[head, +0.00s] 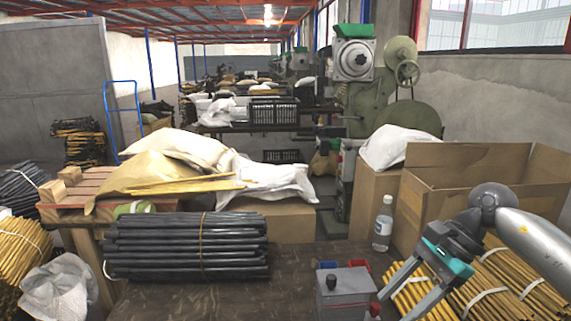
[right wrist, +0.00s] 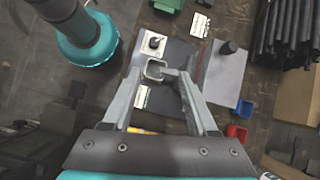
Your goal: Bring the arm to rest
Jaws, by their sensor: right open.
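My right gripper (head: 402,297) comes in from the right in the head view, pointing down over the near right part of the dark table (head: 300,262). Its jaws are open. In the right wrist view the right gripper (right wrist: 162,82) shows its two fingers spread apart, with a small square grey metal piece (right wrist: 155,70) seen between the tips. I cannot tell how far below the tips that piece is. Nothing is clearly held. My left gripper is in neither view.
A grey box with a black knob (head: 345,293) stands left of the gripper, near blue and red bins (right wrist: 236,132). A bundle of black rods (head: 187,246), a clear bottle (head: 383,224) and an open cardboard box (head: 480,185) stand around. Yellow rod bundles (head: 500,285) lie at right.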

